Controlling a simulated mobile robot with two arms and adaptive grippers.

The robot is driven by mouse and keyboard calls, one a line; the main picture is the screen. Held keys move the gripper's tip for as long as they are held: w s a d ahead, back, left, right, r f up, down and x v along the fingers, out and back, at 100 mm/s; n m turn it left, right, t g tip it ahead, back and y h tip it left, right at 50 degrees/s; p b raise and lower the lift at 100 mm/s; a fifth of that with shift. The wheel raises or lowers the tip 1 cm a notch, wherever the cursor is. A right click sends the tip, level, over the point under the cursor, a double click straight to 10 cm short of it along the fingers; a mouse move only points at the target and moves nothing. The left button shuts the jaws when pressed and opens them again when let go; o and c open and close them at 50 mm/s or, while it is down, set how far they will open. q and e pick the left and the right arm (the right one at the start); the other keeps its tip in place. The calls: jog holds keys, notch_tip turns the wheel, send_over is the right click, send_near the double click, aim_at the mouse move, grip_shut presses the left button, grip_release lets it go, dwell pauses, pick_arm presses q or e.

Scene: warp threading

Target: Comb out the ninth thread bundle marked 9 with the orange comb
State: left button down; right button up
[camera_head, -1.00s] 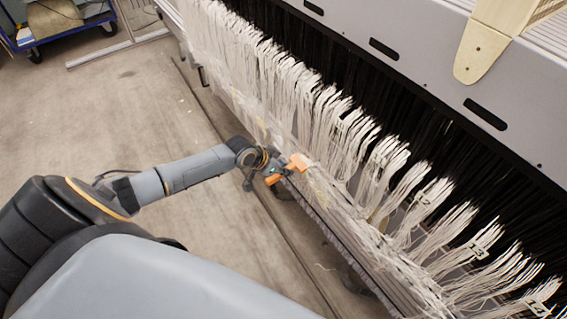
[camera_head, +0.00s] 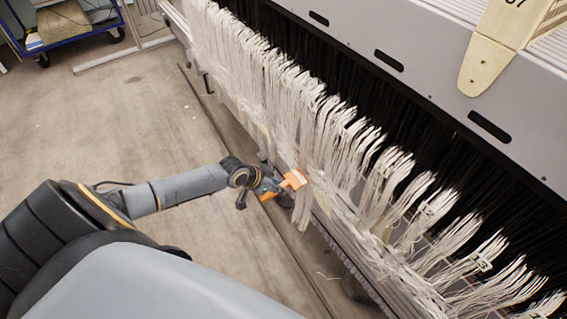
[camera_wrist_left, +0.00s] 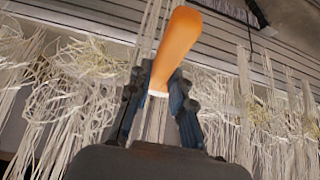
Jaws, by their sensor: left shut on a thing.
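My left gripper (camera_head: 274,186) is shut on the orange comb (camera_head: 293,180), which points toward the hanging threads. In the left wrist view the comb (camera_wrist_left: 175,48) rises from between the dark fingers of the gripper (camera_wrist_left: 158,98), with pale threads behind it. Pale thread bundles (camera_head: 325,125) hang in a long row along the machine. The comb is close to the bundles near the middle of the row; I cannot tell whether it touches them. Small number tags hang on some bundles, one reading 13 (camera_head: 482,263); a tag 9 is not clearly readable. My right gripper is not in view.
The grey machine beam (camera_head: 420,85) runs above the threads, with a wooden piece (camera_head: 487,65) at the top right. A blue cart (camera_head: 75,35) stands at the far left. The floor (camera_head: 130,115) left of the machine is mostly clear.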

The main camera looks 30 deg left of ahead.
pick_arm(q)
notch_tip(320, 180, up, 25)
jog(key=w+p, duration=0.2)
jog(key=p, duration=2)
jog(key=shift+d, duration=0.4)
jog(key=shift+w+d, duration=0.1)
jog(key=shift+w, duration=0.15)
jog(key=shift+w, duration=0.2)
jog(key=shift+f, duration=0.15)
